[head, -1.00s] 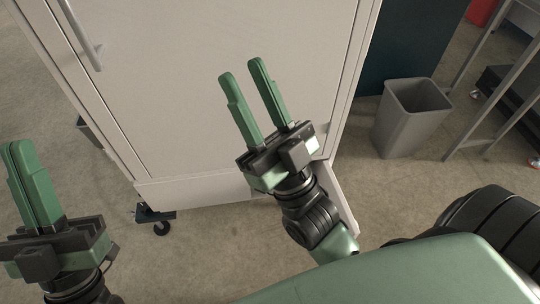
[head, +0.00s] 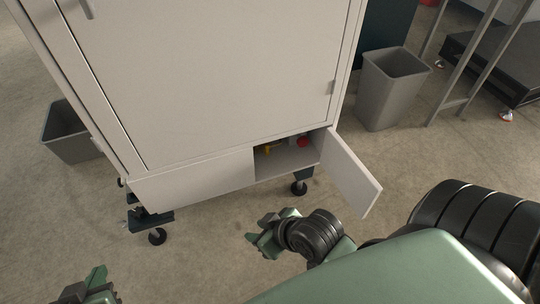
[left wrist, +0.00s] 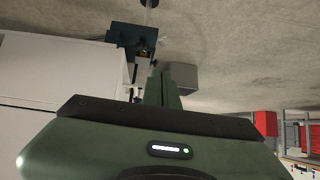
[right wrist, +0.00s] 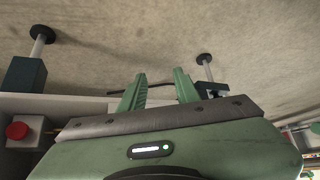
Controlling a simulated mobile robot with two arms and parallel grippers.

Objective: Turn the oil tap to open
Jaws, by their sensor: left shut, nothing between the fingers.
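The low compartment (head: 290,160) at the bottom of the white cabinet stands open. Inside it are a small yellow part (head: 268,149) and a red round part (head: 302,142); they are too small to tell which is the oil tap. In the right wrist view a red knob (right wrist: 17,131) on a pale block shows at the left edge. My right gripper (head: 256,236) is low in front of the compartment, apart from it; its fingers (right wrist: 160,90) are spread and empty. My left gripper (head: 96,276) is at the bottom left, shut and empty; its fingers also show in the left wrist view (left wrist: 162,88).
The cabinet (head: 215,80) stands on casters (head: 157,236). Its small door (head: 345,175) swings out to the right of the compartment. Grey bins stand at the right (head: 390,90) and left (head: 68,132). The floor in front is clear.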

